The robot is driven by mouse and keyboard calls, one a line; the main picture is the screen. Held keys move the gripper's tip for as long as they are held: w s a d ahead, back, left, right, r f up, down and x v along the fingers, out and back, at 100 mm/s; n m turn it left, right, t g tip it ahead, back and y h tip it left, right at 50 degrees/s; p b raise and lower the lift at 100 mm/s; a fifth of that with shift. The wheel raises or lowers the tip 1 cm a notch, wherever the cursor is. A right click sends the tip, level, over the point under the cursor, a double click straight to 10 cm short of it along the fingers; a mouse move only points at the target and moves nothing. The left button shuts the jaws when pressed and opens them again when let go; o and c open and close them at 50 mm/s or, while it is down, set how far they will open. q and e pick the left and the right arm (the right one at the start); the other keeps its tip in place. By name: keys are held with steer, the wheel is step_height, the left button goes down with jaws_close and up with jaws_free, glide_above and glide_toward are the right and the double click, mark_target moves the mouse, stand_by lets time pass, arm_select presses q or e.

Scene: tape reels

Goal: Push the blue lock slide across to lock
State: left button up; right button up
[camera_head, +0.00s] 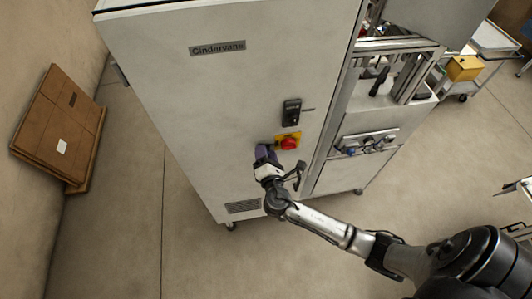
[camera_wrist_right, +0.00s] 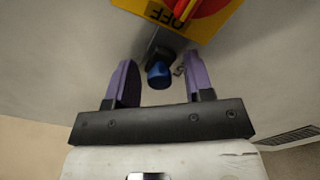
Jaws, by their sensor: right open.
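The blue lock slide (camera_wrist_right: 159,75) shows in the right wrist view as a small round blue end on a dark part just below the yellow switch plate (camera_wrist_right: 160,14). My right gripper (camera_head: 266,154) is open, with its purple fingers at the cabinet front, left of and below the red rotary switch (camera_head: 289,143). In the right wrist view the two fingers stand on either side of the blue end, with a gap on each side. I cannot make out the blue slide in the head view. My left gripper is not in view.
The grey cabinet (camera_head: 220,90) has a black door handle (camera_head: 291,112) above the switch and a vent (camera_head: 243,206) low down. A gauge panel (camera_head: 367,141) is to the right. Flat cardboard (camera_head: 60,125) leans on the left wall. The floor in front is clear.

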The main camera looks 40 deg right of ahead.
steer(key=c, duration=0.3)
jaws_close()
steer(key=shift+s+d, duration=0.35)
steer(key=shift+d, duration=0.2)
steer(key=shift+s+d, duration=0.3)
steer(key=shift+d, duration=0.25)
steer(key=shift+o, duration=1)
jaws_free()
steer(key=shift+o, duration=0.5)
steer(key=shift+s, duration=0.1)
